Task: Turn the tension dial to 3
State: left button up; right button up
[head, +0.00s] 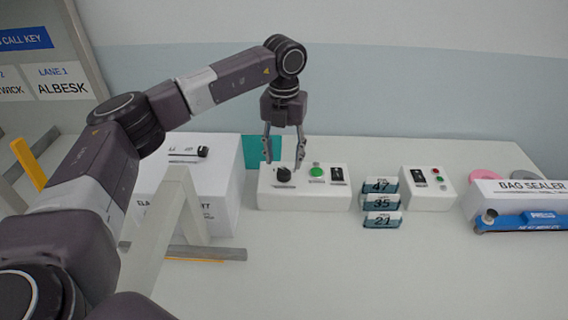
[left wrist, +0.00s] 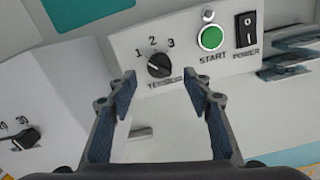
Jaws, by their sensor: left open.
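The tension dial (head: 283,174) is a black round knob on the left part of a white control box (head: 310,199). In the left wrist view the dial (left wrist: 158,65) has the numbers 1, 2 and 3 above it and a partly hidden TENSION label below. Its pointer is too small to read surely. My left gripper (head: 284,155) hangs pointing down over the dial, its fingers spread. In the left wrist view the open fingers (left wrist: 160,85) are on either side below the dial, with nothing between them. My right gripper is not in view.
A green START button (head: 317,172) and a black POWER switch (head: 338,174) are on the same box. A bigger white box with another knob (head: 203,151) stands left. Number cards (head: 382,203) and a small switch box (head: 429,189) stand right. The front table is clear.

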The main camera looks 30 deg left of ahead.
aim_at(284, 169)
pick_arm(q)
notch_tip(284, 169, down, 4)
jog(key=shift+w+a+r+p, duration=0.1)
jog(key=shift+p, duration=0.2)
jog(key=shift+f, duration=0.4)
jog(key=shift+c, duration=0.5)
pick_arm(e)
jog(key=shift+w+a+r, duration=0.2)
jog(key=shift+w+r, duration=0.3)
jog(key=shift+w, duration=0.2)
pick_arm(q)
jog(key=c, duration=1)
jog(key=shift+c, duration=0.2)
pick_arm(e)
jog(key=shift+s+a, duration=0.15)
